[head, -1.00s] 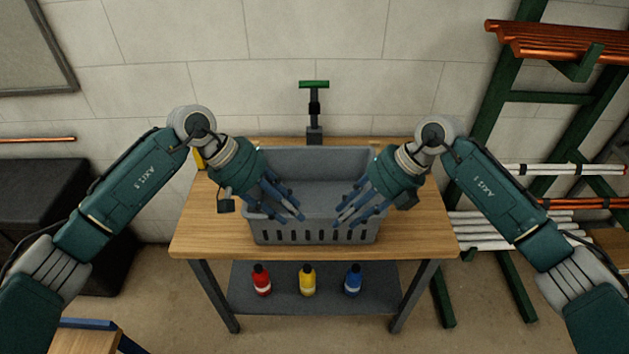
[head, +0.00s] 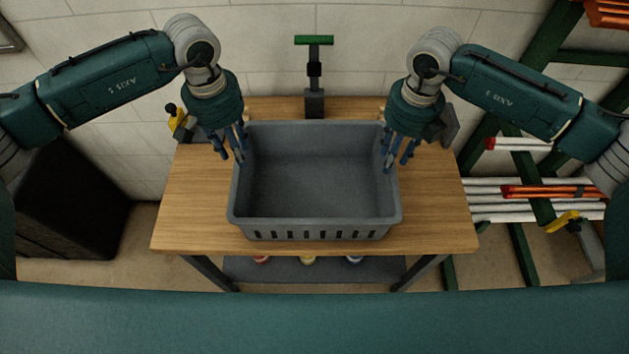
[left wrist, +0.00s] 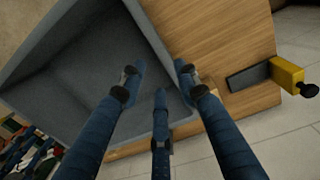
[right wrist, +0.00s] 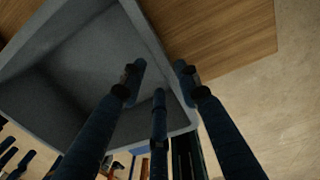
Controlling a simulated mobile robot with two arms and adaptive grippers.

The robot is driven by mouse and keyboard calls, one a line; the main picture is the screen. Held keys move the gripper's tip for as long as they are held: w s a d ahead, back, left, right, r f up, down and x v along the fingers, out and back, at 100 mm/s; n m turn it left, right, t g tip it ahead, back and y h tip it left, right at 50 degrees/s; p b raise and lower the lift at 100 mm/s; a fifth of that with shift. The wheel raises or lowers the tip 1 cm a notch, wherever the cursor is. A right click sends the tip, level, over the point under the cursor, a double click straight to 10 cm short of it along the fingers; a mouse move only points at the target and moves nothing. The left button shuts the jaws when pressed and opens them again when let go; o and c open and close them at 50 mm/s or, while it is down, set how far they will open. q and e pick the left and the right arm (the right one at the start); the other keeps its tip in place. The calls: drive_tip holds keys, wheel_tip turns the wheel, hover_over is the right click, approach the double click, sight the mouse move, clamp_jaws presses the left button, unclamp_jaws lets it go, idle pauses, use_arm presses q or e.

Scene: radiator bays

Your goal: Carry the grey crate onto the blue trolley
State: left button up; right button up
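The empty grey crate (head: 315,228) stands upright on the wooden workbench (head: 190,215), its slotted side facing me. My left gripper (head: 231,150) points down at the crate's left wall. In the left wrist view its fingers are spread, one inside the crate (left wrist: 75,65) and one outside the wall, with a gap between them. My right gripper (head: 399,155) is at the right wall in the same way. In the right wrist view its spread fingers straddle the crate wall (right wrist: 150,40). Neither looks closed on the wall. The blue trolley is not in view now.
A green-handled tool (head: 314,75) stands behind the crate at the bench's back edge. A yellow and black fitting (head: 180,121) is at the bench's left edge. A black box (head: 70,200) stands left, a green pipe rack (head: 515,170) right. Bottles sit on the lower shelf.

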sight(253, 194)
use_arm(q)
drive_tip(key=shift+f, duration=0.1)
